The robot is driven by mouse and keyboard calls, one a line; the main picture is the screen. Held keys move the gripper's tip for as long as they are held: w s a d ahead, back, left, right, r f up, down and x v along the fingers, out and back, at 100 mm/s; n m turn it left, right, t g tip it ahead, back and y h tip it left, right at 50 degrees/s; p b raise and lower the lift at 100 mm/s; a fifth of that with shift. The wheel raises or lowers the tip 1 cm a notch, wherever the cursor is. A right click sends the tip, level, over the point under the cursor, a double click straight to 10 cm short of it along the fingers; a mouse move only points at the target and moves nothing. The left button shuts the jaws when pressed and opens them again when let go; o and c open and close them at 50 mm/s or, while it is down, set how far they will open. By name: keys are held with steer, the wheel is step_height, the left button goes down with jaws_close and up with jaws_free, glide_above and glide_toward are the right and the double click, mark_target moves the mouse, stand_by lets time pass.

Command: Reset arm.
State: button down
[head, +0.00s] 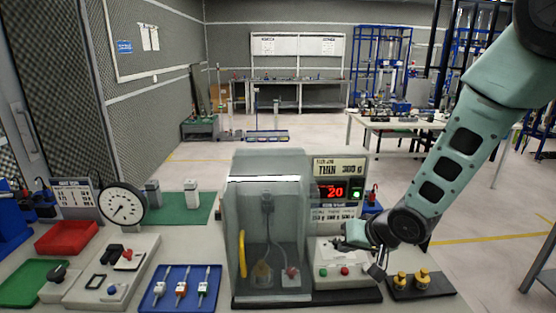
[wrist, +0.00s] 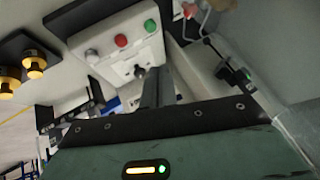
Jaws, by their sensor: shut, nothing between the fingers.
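My arm comes in from the upper right of the head view, pale green with dark joints. It bends down to my gripper (head: 378,268), which is shut and empty. The gripper is close to the right side of a white control box (head: 330,271) with red and green buttons. In the wrist view the dark fingers (wrist: 152,88) reach toward the same box (wrist: 105,50), beside its small dark knob. I cannot tell whether they touch it.
Yellow weights (head: 411,280) sit on a black plate at right. A blue tray (head: 180,290), a dial gauge (head: 122,206) and a red tray (head: 66,238) are left.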

steer(key=s+a+r+n+g+h, duration=0.1)
steer(key=s+r+n+g, duration=0.1)
steer(key=s, duration=0.7)
steer(key=s+a+r+n+g+h, duration=0.1)
steer(key=s+a+r+n+g, duration=0.1)
steer(key=s, duration=0.8)
steer(key=s+a+r+n+g+h+b, duration=0.1)
steer(key=s+r+n, duration=0.3)
steer(key=s, duration=0.6)
steer(key=shift+s+a+r+g, duration=0.2)
steer(key=shift+r+g, duration=0.3)
steer(key=shift+g, duration=0.2)
